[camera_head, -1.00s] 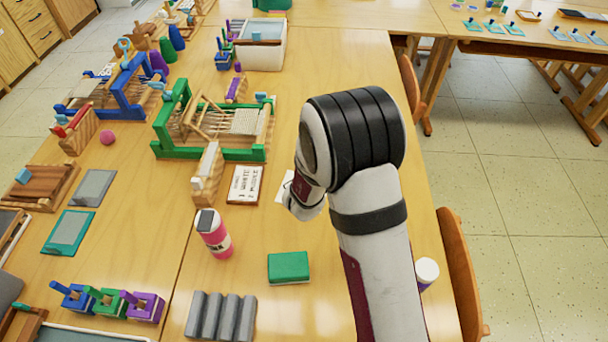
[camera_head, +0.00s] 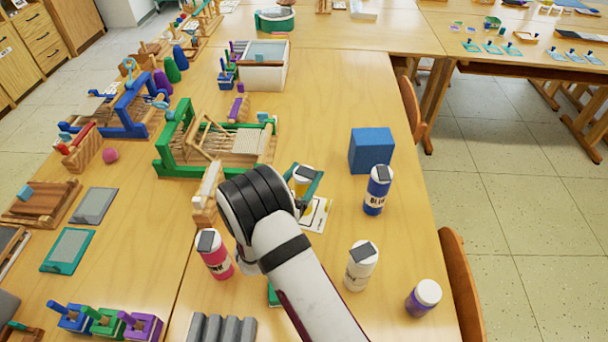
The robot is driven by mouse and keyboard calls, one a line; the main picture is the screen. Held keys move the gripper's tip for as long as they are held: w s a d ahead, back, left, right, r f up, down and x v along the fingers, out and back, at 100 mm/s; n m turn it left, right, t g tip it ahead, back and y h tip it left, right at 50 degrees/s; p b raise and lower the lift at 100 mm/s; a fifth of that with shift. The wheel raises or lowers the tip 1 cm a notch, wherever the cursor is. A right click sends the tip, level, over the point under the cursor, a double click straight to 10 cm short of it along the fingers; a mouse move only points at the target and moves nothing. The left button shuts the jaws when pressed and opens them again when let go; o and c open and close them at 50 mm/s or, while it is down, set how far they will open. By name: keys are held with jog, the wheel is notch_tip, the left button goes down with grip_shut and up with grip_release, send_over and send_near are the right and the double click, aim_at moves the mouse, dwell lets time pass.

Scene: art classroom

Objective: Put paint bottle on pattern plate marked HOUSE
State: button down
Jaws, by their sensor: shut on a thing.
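My gripper (camera_head: 299,201) is mostly hidden behind my arm's dark wrist joint. It appears shut on a yellow-labelled paint bottle (camera_head: 301,187) with a dark top. Contact is not clearly visible. A teal-edged piece (camera_head: 317,183) shows beside this bottle; I cannot tell what it is. Other bottles are pink (camera_head: 216,258), blue-labelled (camera_head: 377,192), white with a dark label (camera_head: 360,268) and purple (camera_head: 422,298).
A blue block (camera_head: 371,151) stands behind the blue-labelled bottle. A green loom (camera_head: 172,142) and other craft frames fill the left. A grey ridged block (camera_head: 222,330) is at the front. Bare tabletop (camera_head: 405,240) lies along the right edge.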

jog(key=shift+c, duration=0.3)
grip_release()
jog(key=shift+f, duration=0.1)
